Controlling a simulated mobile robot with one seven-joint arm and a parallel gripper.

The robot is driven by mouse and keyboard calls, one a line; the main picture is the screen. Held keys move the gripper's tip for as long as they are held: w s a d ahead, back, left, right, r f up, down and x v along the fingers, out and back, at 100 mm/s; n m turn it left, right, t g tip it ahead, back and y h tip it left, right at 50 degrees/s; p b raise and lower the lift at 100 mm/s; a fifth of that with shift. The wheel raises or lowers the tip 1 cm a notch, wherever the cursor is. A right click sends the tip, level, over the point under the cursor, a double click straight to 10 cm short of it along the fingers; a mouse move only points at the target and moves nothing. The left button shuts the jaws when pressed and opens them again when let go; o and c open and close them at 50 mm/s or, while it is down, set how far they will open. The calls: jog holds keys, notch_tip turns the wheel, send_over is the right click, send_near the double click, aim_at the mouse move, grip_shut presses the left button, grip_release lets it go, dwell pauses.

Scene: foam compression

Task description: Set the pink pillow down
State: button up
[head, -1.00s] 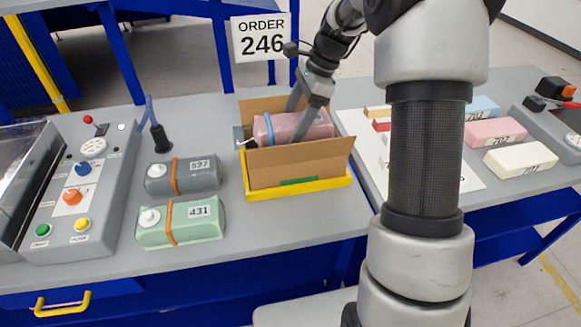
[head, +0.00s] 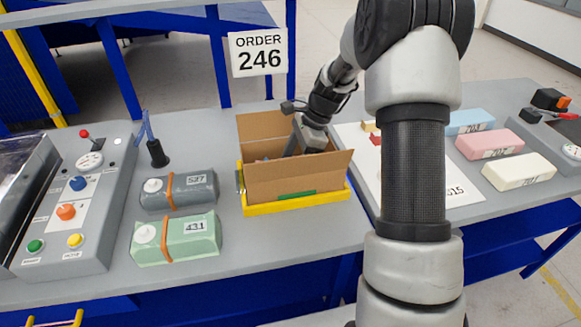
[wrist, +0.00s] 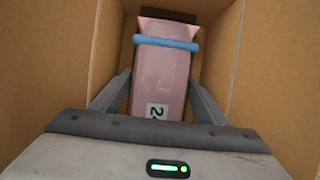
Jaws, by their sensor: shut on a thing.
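The pink pillow (wrist: 163,80) has a blue band around it and a partly hidden number label. In the wrist view it lies between the two fingers of my gripper (wrist: 160,105), which is shut on it. The pillow is down inside the cardboard box (head: 295,178), with brown walls on both sides of it. In the head view my gripper (head: 293,145) reaches into the box, and the front wall hides the pillow and the fingertips. I cannot tell whether the pillow touches the box floor.
The box stands in a yellow tray (head: 300,203). Grey (head: 190,190) and green (head: 190,238) pillows lie left of it, beside a control panel (head: 70,200). Blue (head: 468,121), pink (head: 490,144) and white (head: 518,171) blocks lie at right. An order sign (head: 259,53) stands behind.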

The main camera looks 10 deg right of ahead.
jog(key=o, duration=1)
jog(key=shift+f, duration=0.1)
jog(key=p+v, duration=0.1)
jog(key=v, duration=1.1)
